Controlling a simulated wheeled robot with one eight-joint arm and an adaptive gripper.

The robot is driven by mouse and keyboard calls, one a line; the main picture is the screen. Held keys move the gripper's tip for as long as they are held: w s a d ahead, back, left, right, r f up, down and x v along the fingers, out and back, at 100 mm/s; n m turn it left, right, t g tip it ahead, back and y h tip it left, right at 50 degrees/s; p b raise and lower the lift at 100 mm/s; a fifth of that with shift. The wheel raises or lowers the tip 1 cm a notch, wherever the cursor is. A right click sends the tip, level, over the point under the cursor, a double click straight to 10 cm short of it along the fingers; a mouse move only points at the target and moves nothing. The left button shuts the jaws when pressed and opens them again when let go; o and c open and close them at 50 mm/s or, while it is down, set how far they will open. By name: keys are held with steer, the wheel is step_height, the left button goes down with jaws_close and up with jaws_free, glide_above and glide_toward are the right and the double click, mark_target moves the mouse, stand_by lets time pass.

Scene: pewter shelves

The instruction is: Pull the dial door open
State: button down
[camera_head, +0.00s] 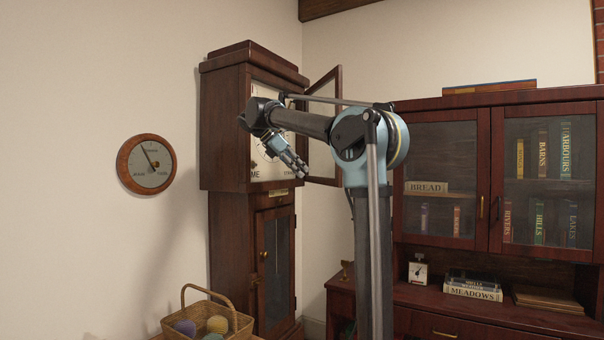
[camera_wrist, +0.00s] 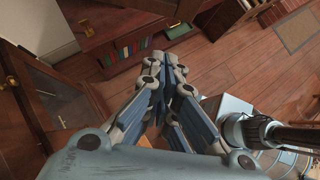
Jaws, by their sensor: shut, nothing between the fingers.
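The tall dark wood clock (camera_head: 228,130) stands in the corner. Its dial door (camera_head: 338,84), a glazed wooden frame hinged on the right, stands swung out to the right. The pale clock dial (camera_head: 258,166) shows behind my arm, partly hidden by it. My gripper (camera_head: 303,172) is in front of the dial, pointing down to the right, shut and empty. It is apart from the door frame, which is partly behind my arm. In the wrist view my gripper (camera_wrist: 163,78) has its fingers together, with nothing between them.
A lower glazed clock door (camera_head: 275,268) with a knob is closed. A wicker basket (camera_head: 215,318) with yarn balls stands in front. A round barometer (camera_head: 147,164) hangs on the left wall. A glazed bookcase (camera_head: 481,115) stands right. Wooden floor (camera_wrist: 225,62) shows below.

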steer(key=w+d+f, duration=0.2)
steer(key=d+f, duration=0.3)
steer(key=d, duration=0.4)
steer(key=shift+d, duration=0.1)
stand_by(0.3)
